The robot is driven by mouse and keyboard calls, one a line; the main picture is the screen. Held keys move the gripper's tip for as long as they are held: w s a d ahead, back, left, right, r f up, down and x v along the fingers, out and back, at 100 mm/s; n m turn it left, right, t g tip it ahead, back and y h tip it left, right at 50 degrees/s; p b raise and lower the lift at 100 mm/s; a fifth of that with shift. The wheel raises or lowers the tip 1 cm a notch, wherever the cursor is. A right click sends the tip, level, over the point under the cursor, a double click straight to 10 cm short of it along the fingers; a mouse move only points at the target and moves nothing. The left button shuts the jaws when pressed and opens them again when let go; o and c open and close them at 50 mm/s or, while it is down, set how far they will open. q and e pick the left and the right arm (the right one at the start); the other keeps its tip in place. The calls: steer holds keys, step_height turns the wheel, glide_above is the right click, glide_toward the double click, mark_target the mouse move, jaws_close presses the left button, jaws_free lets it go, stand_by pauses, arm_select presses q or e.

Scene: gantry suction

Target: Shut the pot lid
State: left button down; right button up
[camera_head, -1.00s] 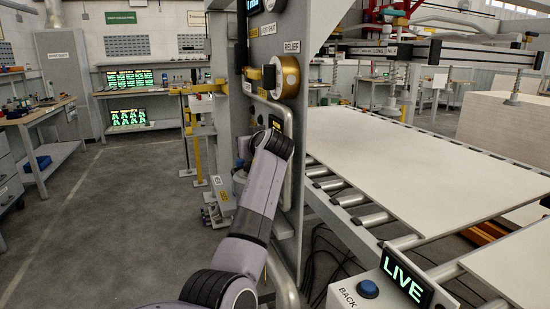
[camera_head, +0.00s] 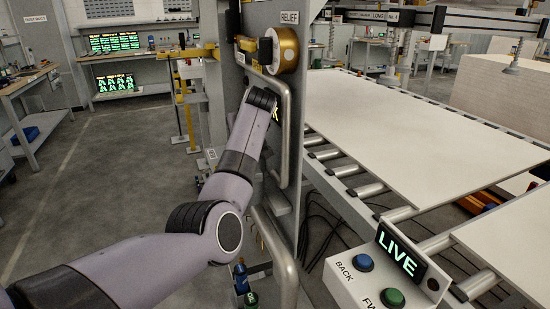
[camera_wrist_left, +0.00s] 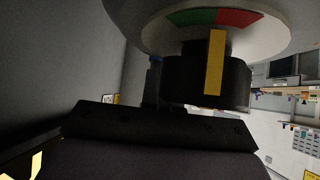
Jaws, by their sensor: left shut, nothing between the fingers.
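My left arm reaches in from the left in the head view, its far end beside the grey machine column. My left gripper (camera_wrist_left: 153,80) shows in the wrist view as a dark block with a narrow dark tip; it is shut and holds nothing. Just ahead of it is a dark round knob (camera_wrist_left: 190,80) with a yellow stripe (camera_wrist_left: 214,62), under a pale disc (camera_wrist_left: 160,22) with green and red sectors. I cannot tell whether they touch. In the head view the arm hides the gripper. I cannot make out a pot or its lid for certain. My right gripper is not in view.
A brass-coloured round fitting (camera_head: 286,50) and a bent metal handle (camera_head: 286,135) are on the column beside my arm. A roller conveyor with a white board (camera_head: 410,140) lies to the right. A button box (camera_head: 375,285) stands in front. Open floor is at left.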

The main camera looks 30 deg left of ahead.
arm_select(q)
steer(key=shift+d, duration=0.1)
stand_by(0.3)
steer(key=shift+b+v, duration=0.7)
steer(key=shift+v, duration=2.8)
steer(key=shift+s, duration=0.1)
